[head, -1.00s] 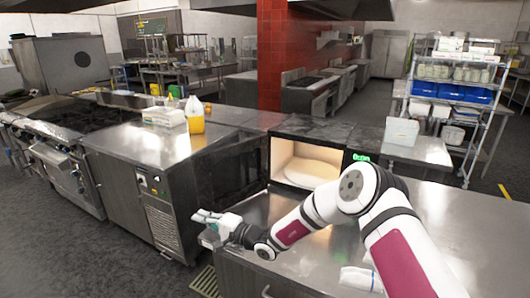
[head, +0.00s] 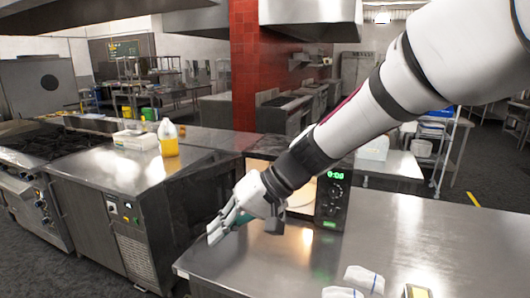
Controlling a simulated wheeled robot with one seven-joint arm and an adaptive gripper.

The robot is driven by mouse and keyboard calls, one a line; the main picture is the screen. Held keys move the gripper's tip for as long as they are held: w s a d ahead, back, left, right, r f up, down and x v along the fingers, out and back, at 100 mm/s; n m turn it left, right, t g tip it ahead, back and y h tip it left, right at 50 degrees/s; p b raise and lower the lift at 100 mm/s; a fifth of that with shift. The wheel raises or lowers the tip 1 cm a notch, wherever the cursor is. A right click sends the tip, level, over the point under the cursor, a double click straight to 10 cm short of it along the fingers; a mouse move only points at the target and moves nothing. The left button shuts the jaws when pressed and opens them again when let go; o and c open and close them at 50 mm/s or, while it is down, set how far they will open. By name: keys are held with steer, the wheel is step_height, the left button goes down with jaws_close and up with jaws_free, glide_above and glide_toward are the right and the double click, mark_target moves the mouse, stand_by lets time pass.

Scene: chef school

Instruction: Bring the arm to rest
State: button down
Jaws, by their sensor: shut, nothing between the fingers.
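My gripper (head: 222,228) is in the head view, left of the middle, above the left edge of the steel counter. Its fingers point down and to the left. They are together, with nothing between them. My arm comes in from the upper right and crosses in front of the microwave (head: 333,200), hiding much of it. The microwave's interior is lit, and its panel shows green digits.
The steel counter (head: 420,235) is mostly bare. White packets (head: 362,279) lie at its front edge. A bottle with yellow liquid (head: 168,140) and a white container (head: 135,140) stand on the left counter. A red tiled pillar (head: 244,70) rises behind.

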steer(key=s+d+r+m+t+h, duration=0.1)
steer(key=s+d+t+h, duration=0.1)
steer(key=s+d, duration=0.3)
steer(key=s+d+r+m+t+h, duration=0.1)
steer(key=s+d+h, duration=0.3)
steer(key=d, duration=0.9)
steer(key=s+d+r+m+t+h, duration=0.2)
steer(key=s+d+h, duration=0.1)
steer(key=s+d, duration=0.5)
steer(key=shift+d+r+t+b, duration=0.25)
steer(key=shift+d+t+b, duration=0.05)
steer(key=shift+d, duration=0.55)
steer(key=shift+s+d, duration=0.1)
